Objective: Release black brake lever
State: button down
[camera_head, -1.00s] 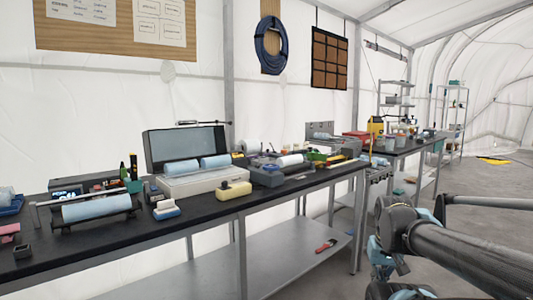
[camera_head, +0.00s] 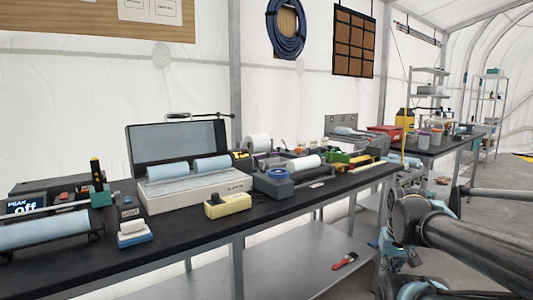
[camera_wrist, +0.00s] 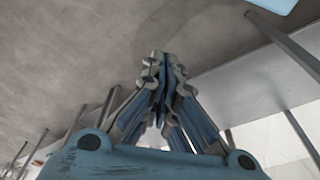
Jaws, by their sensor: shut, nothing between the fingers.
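I cannot pick out a black brake lever for sure. On the black bench (camera_head: 160,245) in the head view, a pale yellow block (camera_head: 228,205) has a small black part on top. A grey-blue unit (camera_head: 272,184) with a dark knob stands to its right. A thin dark rod (camera_head: 200,115) shows behind the open case. My gripper (camera_wrist: 160,62) is shut and empty in the wrist view, its fingertips together. It touches none of the bench items there; a grey floor lies behind it.
An open grey case (camera_head: 195,188) with light blue rolls stands mid-bench. A red-handled tool (camera_head: 345,261) lies on the lower shelf (camera_head: 290,262). A second bench (camera_head: 440,146) stands farther right.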

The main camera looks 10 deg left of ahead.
jog(key=shift+w, duration=0.1)
jog(key=w+a+r+n+t, duration=0.1)
jog(key=w+a+r+n, duration=0.8)
jog(key=r, duration=0.4)
jog(key=w+a+r+n, duration=0.8)
jog(key=r+n, duration=0.1)
jog(key=r, duration=0.3)
jog(key=w+a+r+n+t, duration=0.1)
jog(key=a+r+n, duration=0.35)
jog(key=a, duration=0.45)
jog(key=w+a+r+n, duration=0.1)
jog(key=a+r+n, duration=0.35)
jog(key=a, duration=0.45)
jog(key=w+a+r+n+t, duration=0.15)
jog(key=a+r+n, duration=0.3)
jog(key=a, duration=0.55)
jog(key=shift+n+g+y, duration=0.3)
jog(key=shift+n+g, duration=0.05)
jog(key=x, duration=0.4)
jog(key=w+x, duration=0.1)
jog(key=x, duration=0.3)
jog(key=d+x, duration=0.1)
jog(key=x, duration=0.3)
jog(key=shift+w+r, duration=0.15)
jog(key=shift+w, duration=0.3)
jog(key=shift+w+d, duration=0.1)
jog(key=shift+w, duration=0.3)
